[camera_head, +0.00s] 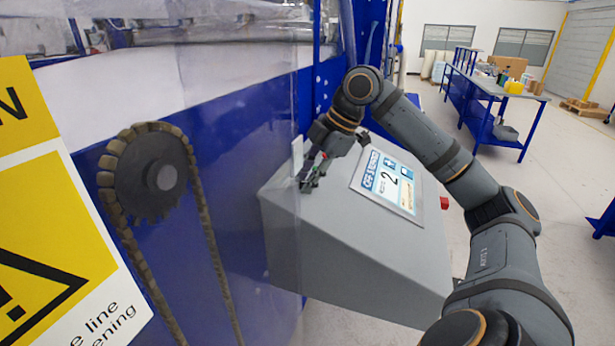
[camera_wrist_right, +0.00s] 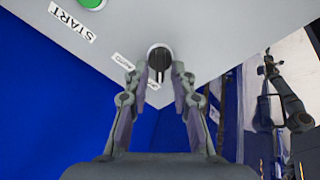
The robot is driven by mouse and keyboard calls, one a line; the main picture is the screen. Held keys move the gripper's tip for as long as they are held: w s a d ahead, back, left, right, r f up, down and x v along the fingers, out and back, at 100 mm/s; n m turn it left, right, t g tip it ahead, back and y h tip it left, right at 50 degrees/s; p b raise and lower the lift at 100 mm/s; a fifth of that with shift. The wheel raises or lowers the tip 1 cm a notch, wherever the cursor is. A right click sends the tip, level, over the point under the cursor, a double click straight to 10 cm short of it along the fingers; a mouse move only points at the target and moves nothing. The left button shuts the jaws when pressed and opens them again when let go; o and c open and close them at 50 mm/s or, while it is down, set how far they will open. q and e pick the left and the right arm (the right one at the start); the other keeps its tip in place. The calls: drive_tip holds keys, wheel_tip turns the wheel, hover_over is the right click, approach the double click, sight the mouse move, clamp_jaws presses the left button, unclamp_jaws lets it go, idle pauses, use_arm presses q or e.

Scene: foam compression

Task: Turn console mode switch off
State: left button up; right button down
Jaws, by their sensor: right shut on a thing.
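The grey console (camera_head: 340,250) stands in front of the blue machine, with its sloped top facing up. The mode switch (camera_wrist_right: 159,54) is a round dark knob near the console's edge in the right wrist view, with small labels beside it. My right gripper (camera_head: 308,184) reaches down to the console's top left part. In the right wrist view its two fingers (camera_wrist_right: 159,76) are on either side of the knob, shut on it. The fingers partly cover the switch and its labels, so its setting is hard to read. My left gripper is not in view.
A lit screen (camera_head: 388,184) showing a 2 sits on the console. A green button (camera_wrist_right: 92,3) and a START label (camera_wrist_right: 73,22) are near the switch. A red button (camera_head: 445,203) is at the console's right side. A chain sprocket (camera_head: 150,172) and warning sign (camera_head: 45,210) are left.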

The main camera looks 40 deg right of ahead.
drive_tip(key=c, duration=1.4)
unclamp_jaws()
drive_tip(key=shift+c, duration=0.2)
